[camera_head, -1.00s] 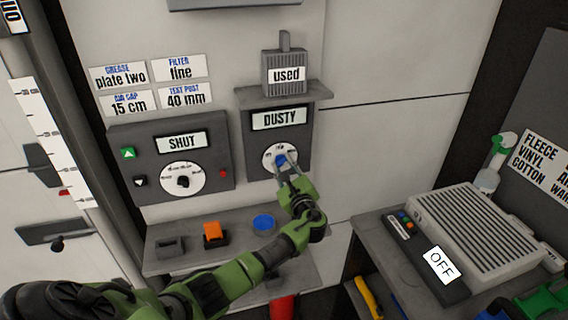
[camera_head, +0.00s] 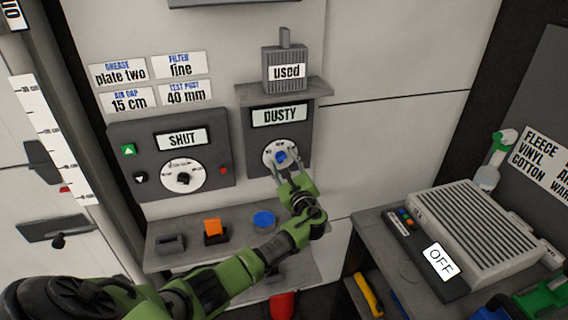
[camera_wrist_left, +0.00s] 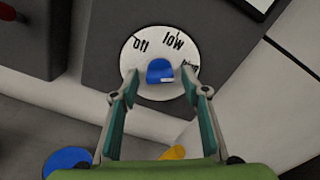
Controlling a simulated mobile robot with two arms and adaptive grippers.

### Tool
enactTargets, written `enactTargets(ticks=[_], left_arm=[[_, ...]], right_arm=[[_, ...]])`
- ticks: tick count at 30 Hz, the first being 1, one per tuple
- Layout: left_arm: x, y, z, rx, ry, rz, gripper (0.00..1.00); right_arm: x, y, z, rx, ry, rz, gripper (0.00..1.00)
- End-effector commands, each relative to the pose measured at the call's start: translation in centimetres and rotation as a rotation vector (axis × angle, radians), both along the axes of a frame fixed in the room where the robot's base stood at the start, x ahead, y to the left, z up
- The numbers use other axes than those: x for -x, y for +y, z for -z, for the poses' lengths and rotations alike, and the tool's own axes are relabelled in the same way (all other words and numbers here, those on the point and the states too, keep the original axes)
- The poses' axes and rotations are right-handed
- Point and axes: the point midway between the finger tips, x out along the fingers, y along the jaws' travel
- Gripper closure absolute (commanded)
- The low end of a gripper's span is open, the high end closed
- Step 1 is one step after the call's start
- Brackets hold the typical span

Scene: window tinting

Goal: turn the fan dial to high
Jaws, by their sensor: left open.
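The fan dial is a blue knob (camera_head: 281,157) on a white round plate, on a dark panel (camera_head: 257,139) under a "DUSTY" display. In the left wrist view the knob (camera_wrist_left: 160,70) shows close up, with "off" and "low" printed on the plate (camera_wrist_left: 143,63) and a third label partly hidden behind the right finger. A small pale mark shows at the knob's lower edge; I cannot tell its setting. My left gripper (camera_head: 286,168) is open, its fingertips (camera_wrist_left: 160,82) on either side of the knob and seemingly just short of it. My right gripper is not in view.
A second panel with a "SHUT" display (camera_head: 181,140) and its own dial (camera_head: 183,177) is to the left. A shelf below holds an orange block (camera_head: 213,228) and a blue disc (camera_head: 264,219). A grey ribbed unit marked "OFF" (camera_head: 485,225) stands at the right.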

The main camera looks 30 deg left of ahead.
Motion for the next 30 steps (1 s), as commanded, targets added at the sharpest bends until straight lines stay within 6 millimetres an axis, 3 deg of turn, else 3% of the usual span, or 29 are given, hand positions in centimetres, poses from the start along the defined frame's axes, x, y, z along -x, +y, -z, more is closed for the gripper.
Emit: enactTargets(ticks=[5,18,30], left_arm=[[1.2,-1.5,0.1,0.003,0.0,0.003,0.58],[6.8,-8.0,0.2,0.003,0.003,0.001,0.58],[7.8,-9.1,0.1,0.0,0.002,0.0,0.58]], right_arm=[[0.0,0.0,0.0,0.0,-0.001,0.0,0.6],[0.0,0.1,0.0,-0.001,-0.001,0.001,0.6],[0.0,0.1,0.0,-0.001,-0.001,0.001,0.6]])
